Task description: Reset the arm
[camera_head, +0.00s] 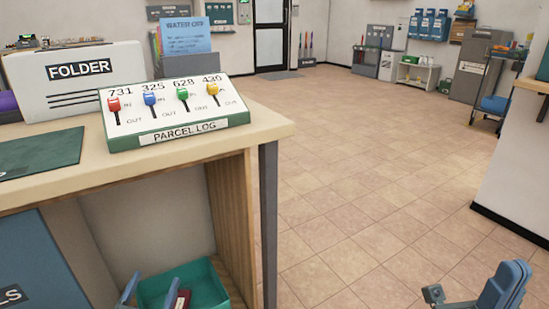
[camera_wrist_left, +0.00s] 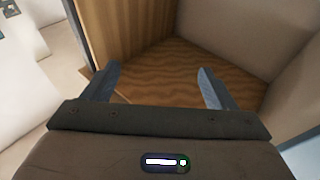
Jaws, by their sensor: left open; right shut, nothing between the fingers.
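My left gripper (camera_head: 150,292) is at the bottom of the head view, in front of a teal bin below the counter. In the left wrist view my left gripper (camera_wrist_left: 160,85) has its two fingers wide apart with nothing between them. It points into a wooden compartment (camera_wrist_left: 185,70). My right gripper (camera_head: 500,288) shows only in part at the bottom right of the head view, shut and empty, over the tiled floor. The rest of both arms is out of view.
The counter (camera_head: 275,127) carries a parcel log panel (camera_head: 195,122) with coloured sliders, a white folder box (camera_head: 75,85) and a dark green mat (camera_head: 40,152). The teal bin (camera_head: 212,290) sits under it with a dark red item inside. Tiled floor (camera_head: 360,200) to the right is clear.

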